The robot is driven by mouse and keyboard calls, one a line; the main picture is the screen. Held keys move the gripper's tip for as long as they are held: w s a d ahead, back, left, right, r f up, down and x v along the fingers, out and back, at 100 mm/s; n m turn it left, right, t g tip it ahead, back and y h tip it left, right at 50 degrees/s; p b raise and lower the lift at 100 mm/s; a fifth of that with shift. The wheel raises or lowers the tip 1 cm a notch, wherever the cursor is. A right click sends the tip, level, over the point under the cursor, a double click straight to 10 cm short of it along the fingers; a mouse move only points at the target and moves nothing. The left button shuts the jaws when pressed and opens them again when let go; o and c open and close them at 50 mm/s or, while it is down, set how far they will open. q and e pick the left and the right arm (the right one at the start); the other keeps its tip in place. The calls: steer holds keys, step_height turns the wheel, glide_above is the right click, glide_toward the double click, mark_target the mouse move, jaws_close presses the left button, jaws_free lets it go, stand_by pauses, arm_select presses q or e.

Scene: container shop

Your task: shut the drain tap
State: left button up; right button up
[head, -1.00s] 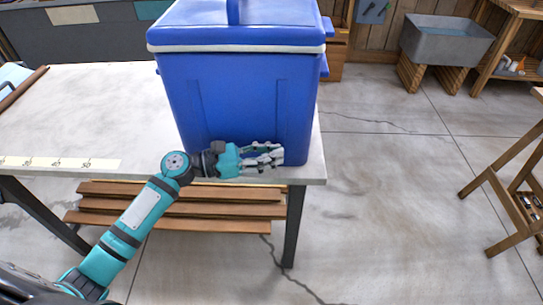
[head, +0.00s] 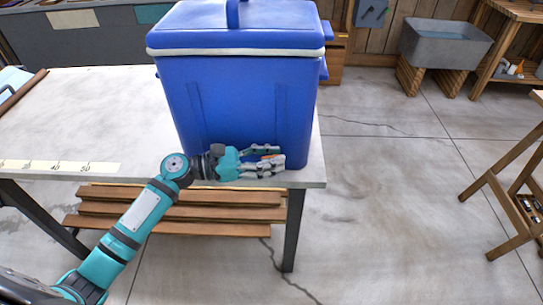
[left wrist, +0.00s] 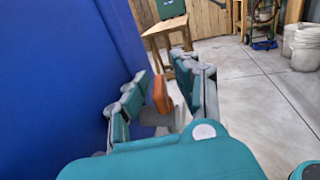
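The blue cooler (head: 235,110) stands upright, lid on, at the right end of the table. Its drain tap sits low on the front wall. The tap's orange lever (left wrist: 162,95) stands up in the left wrist view, above a grey part (left wrist: 155,118). In the head view only a bit of the orange lever (head: 268,157) shows between my fingers. My left gripper (head: 270,162) is at the cooler's lower front, its fingers on either side of the lever. In the left wrist view the gripper (left wrist: 165,88) is open, with gaps beside the lever. My right gripper is not in view.
The pale table (head: 110,130) has a measuring strip (head: 70,167) along its front edge. Planks (head: 180,208) lie below it. A grey sink (head: 445,45) stands at the back right.

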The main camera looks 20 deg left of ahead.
arm_select(q)
steer(key=v, duration=0.8)
